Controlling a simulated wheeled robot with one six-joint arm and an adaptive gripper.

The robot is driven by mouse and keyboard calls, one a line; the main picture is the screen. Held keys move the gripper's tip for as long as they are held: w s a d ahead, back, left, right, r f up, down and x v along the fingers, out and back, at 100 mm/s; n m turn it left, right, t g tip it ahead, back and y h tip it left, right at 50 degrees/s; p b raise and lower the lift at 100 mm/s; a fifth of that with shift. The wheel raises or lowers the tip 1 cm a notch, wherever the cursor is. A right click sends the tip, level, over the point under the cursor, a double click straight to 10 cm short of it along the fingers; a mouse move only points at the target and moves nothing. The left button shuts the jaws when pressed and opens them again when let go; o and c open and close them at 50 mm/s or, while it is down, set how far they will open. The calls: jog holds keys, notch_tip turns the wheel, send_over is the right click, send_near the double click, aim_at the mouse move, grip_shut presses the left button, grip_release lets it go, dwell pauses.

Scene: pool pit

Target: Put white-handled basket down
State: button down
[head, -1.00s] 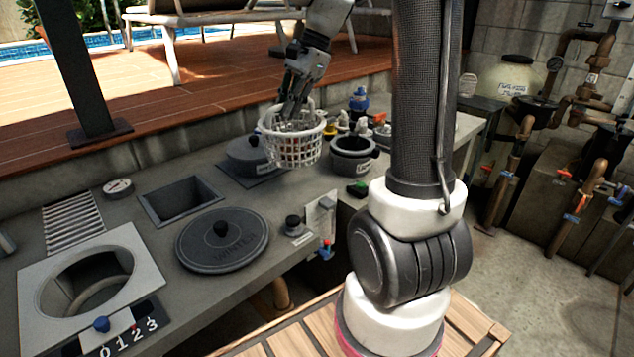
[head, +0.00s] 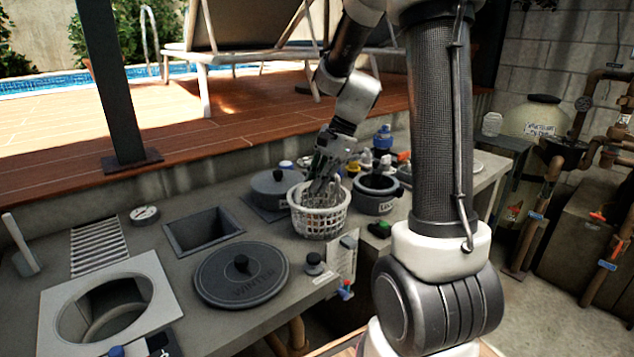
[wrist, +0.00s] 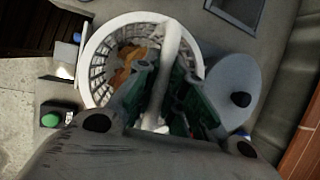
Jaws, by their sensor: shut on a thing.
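The white-handled basket (head: 320,221) is a white lattice basket on or just above the grey counter (head: 215,285), between the lidded dark pot and the open dark pot; I cannot tell whether its base touches. My gripper (head: 322,190) reaches down into its top from above and is shut on the handle. In the wrist view the white handle (wrist: 168,65) runs between the fingers of my gripper (wrist: 165,100). Inside the basket (wrist: 92,62) lie some orange-brown pieces (wrist: 132,65), partly hidden by the fingers.
A lidded dark pot (head: 274,185) stands behind left and an open dark pot (head: 377,194) to the right. A round lid marked WINTER (head: 241,276) lies at front left. A square opening (head: 203,230) and a round opening (head: 112,305) are further left. A green-topped item (head: 379,229) is close right.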

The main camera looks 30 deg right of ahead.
jog(key=shift+f, duration=0.1)
jog(key=c, duration=1.5)
grip_release()
jog(key=v, duration=1.2)
jog(key=s+a+n+t+h, duration=0.3)
jog(key=s+n, duration=1.2)
jog(key=s, duration=0.5)
jog(key=shift+f+h, duration=0.2)
jog(key=shift+h, duration=0.7)
jog(key=shift+s+a, duration=0.1)
jog(key=shift+s, duration=0.05)
